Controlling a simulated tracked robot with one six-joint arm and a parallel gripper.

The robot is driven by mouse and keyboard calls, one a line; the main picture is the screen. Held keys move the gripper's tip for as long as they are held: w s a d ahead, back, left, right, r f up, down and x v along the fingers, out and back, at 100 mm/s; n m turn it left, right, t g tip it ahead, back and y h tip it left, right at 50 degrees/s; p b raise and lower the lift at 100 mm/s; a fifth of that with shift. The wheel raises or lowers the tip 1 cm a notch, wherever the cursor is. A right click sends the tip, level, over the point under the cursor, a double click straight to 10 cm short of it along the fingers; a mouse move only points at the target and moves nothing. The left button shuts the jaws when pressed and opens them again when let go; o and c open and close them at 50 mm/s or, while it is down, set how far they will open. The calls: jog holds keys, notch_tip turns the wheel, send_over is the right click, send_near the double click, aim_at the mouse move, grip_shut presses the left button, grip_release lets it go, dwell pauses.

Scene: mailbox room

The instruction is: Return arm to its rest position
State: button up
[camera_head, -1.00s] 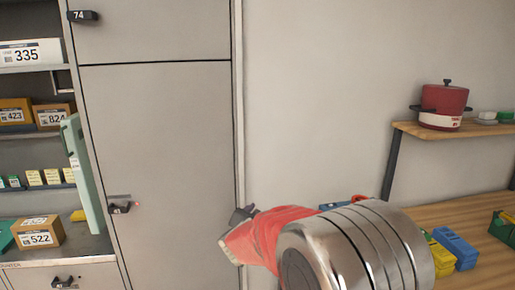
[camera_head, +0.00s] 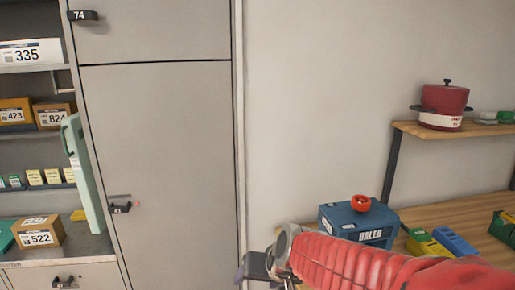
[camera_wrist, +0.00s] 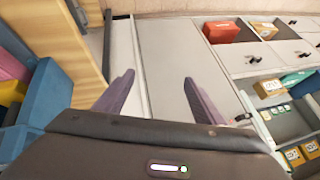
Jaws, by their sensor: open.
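My arm enters the head view from the lower right as a red ribbed sleeve. My gripper (camera_head: 243,270) is at its left end, near the bottom of the picture and in front of the edge of the grey cabinet (camera_head: 160,150). In the wrist view my gripper (camera_wrist: 158,85) shows two purple fingers spread well apart with nothing between them. The grey cabinet door (camera_wrist: 175,60) lies beyond them.
A blue box marked DALEO (camera_head: 345,222) with a red knob stands on the wooden table (camera_head: 480,215), close behind my arm. A red pot (camera_head: 443,105) sits on the shelf (camera_head: 480,130) above. Shelves with boxes, such as box 522 (camera_head: 38,233), are at left.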

jog(key=s+d+r+h, duration=0.1)
jog(key=s+d+r, duration=0.1)
jog(key=s+d, duration=0.6)
jog(key=s+d+r+h, duration=0.2)
jog(key=s+d+r, duration=0.1)
jog(key=s+d, duration=0.4)
jog(key=s, duration=0.3)
jog(key=shift+d+h, duration=0.3)
jog(key=shift+d, duration=0.05)
